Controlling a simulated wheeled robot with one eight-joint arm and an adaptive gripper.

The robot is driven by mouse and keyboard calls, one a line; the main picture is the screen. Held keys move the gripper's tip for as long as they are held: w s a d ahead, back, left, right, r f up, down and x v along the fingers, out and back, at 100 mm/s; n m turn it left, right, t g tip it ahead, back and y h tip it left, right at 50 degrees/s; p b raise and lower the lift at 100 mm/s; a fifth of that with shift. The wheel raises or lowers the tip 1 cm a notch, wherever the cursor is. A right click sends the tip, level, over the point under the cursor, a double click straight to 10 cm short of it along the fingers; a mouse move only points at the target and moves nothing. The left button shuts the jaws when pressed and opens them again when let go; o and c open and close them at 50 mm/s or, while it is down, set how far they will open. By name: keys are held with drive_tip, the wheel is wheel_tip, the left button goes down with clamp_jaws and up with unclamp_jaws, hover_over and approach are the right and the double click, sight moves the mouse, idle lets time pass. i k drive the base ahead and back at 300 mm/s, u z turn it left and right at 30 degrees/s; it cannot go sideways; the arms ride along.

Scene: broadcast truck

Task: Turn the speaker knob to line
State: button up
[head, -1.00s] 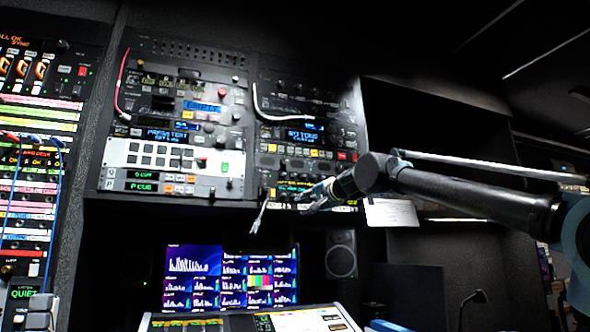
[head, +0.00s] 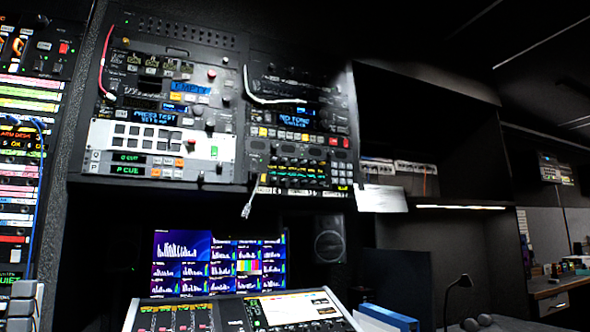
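The equipment rack hangs on the wall in two bays, a left bay (head: 165,95) and a right bay (head: 300,110). Several small knobs sit on its panels, among them a red one (head: 211,74) and a dark one (head: 200,178) low on the left bay. I cannot tell which is the speaker knob, and its markings are too small to read. A dark loudspeaker (head: 328,241) stands below the right bay. My gripper and arm are not in view.
A lit multi-picture monitor (head: 218,262) sits under the rack, with a control console (head: 245,312) before it. A white cable hangs below the rack. A paper sheet (head: 381,198) is at its right. A desk lamp (head: 456,296) stands lower right.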

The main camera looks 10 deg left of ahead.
sight(274, 146)
drive_tip(key=z, duration=2.1)
drive_tip(key=k, duration=0.85)
drive_tip(key=u, duration=1.6)
